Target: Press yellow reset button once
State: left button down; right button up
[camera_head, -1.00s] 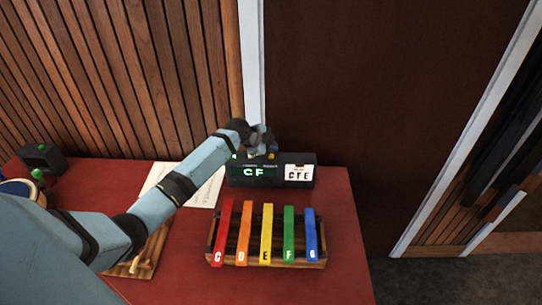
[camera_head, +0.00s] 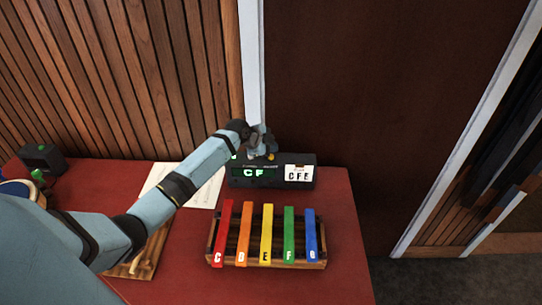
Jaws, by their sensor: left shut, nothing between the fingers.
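A black box (camera_head: 240,183) stands at the back of the red table. Its lit green display reads "C F", and a white card (camera_head: 299,172) on its right reads "C F E". A small yellow button (camera_head: 271,156) shows on top of the box. My left arm reaches in from the left, and my left gripper (camera_head: 264,153) is shut and empty, right at the yellow button. The gripper partly hides the box's top, and I cannot tell whether the fingertips touch the button. My right gripper is not in view.
A xylophone with coloured bars (camera_head: 266,235) sits in front of the box. A white sheet (camera_head: 204,193) lies to the left, partly under my arm. A small dark device (camera_head: 42,158) stands at the far left. The red table (camera_head: 340,215) is bare at right.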

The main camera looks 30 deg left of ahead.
aim_at(271, 157)
pick_arm(q)
jog(key=shift+f, duration=0.15)
dwell(0.5)
jog(key=shift+f, duration=0.3)
jog(key=shift+f+b, duration=0.55)
jog(key=shift+b, duration=0.1)
dwell(0.6)
jog(key=shift+r, duration=0.1)
jog(key=shift+r+p, duration=0.7)
jog(key=shift+r, duration=0.15)
jog(key=shift+r+p, duration=1.9)
jog(key=shift+r, duration=0.65)
jog(key=shift+d+f, duration=0.1)
